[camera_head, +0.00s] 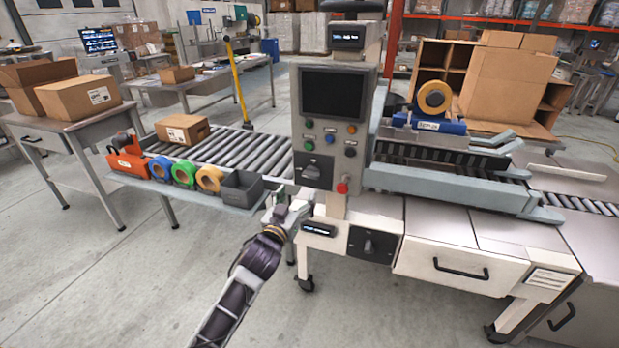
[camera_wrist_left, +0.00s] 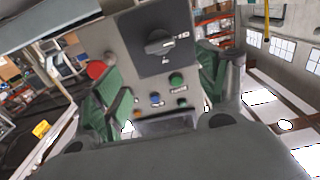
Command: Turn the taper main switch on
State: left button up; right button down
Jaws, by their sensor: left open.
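A dark rotary switch (camera_head: 311,171) is on the lower left of the grey control panel (camera_head: 301,140). In the left wrist view its black knob (camera_wrist_left: 160,43) sits on a dark square plate; small markings beside it are not readable. A second dark rotary switch (camera_head: 371,245) is on the pale cabinet below. I cannot tell by label which is the taper main switch. My left gripper (camera_head: 296,205) is low in front of the panel, below the upper switch. In the wrist view its green-padded fingers (camera_wrist_left: 160,95) are apart, with nothing between them. My right gripper is not in view.
A red button (camera_head: 342,187) is on the panel's lower edge, close to my left gripper. Several coloured buttons (camera_wrist_left: 176,79) also face it. A grey bin (camera_head: 243,188) and tape rolls (camera_head: 184,173) stand on a shelf left of the gripper. The floor in front is clear.

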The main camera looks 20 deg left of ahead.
aim_at(310, 176)
pick_arm(q)
jog(key=shift+w+d+b, duration=0.1)
jog(key=shift+w+b, duration=0.2)
jog(key=shift+w, duration=4.9)
jog(key=shift+w+d, duration=0.1)
jog(key=shift+w, duration=0.7)
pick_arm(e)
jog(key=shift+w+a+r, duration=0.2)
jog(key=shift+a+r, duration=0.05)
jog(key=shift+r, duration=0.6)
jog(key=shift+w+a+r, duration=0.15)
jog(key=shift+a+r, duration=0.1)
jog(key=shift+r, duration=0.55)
pick_arm(q)
jog(key=c, duration=1)
